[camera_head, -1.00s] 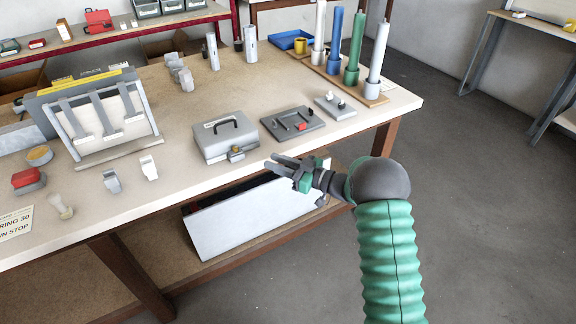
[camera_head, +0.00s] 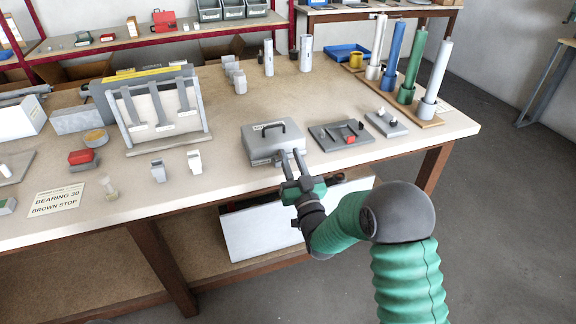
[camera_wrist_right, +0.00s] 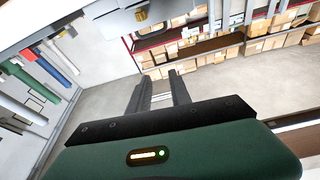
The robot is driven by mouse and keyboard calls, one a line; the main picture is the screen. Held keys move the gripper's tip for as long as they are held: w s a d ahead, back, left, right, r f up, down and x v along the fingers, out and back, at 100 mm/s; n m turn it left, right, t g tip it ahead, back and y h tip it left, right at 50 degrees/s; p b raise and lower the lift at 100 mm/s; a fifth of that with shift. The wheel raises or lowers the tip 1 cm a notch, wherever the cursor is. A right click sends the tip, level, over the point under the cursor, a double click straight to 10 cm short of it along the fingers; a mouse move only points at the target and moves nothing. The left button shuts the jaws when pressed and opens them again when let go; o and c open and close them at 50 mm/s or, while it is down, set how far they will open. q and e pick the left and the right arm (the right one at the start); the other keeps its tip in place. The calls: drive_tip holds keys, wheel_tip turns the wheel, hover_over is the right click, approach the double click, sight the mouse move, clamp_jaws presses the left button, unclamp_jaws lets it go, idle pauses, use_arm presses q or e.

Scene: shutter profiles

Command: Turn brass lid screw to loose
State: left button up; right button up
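The grey lidded box (camera_head: 262,150) with a dark handle stands near the table's front edge in the head view. My right gripper (camera_head: 291,154) points at its front right part, fingers apart with nothing seen between them. The fingers cover the place of the brass lid screw in the head view. Contact cannot be told. My left gripper is not in view.
A grey plate with a red piece (camera_head: 341,135) lies right of the box, with a smaller plate (camera_head: 386,124) beyond. Coloured cylinders (camera_head: 409,72) stand at the right. Two small light blocks (camera_head: 194,162) stand left of the box.

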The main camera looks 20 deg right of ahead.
drive_tip(key=s+a+f+m+g+h+b, duration=0.1)
drive_tip(key=s+a+f+m+g+h, duration=0.25)
drive_tip(key=s+a+f+h, duration=0.35)
drive_tip(key=shift+g+y, duration=0.45)
drive_tip(key=shift+y, duration=0.15)
drive_tip(key=x, duration=1.1)
drive_tip(key=d+b+x, duration=0.1)
drive_tip(key=x, duration=0.4)
drive_tip(key=shift+w+d+r, duration=0.15)
drive_tip(key=shift+d+r, duration=0.05)
drive_tip(key=shift+r, duration=0.1)
drive_tip(key=shift+c, duration=0.5)
clamp_jaws()
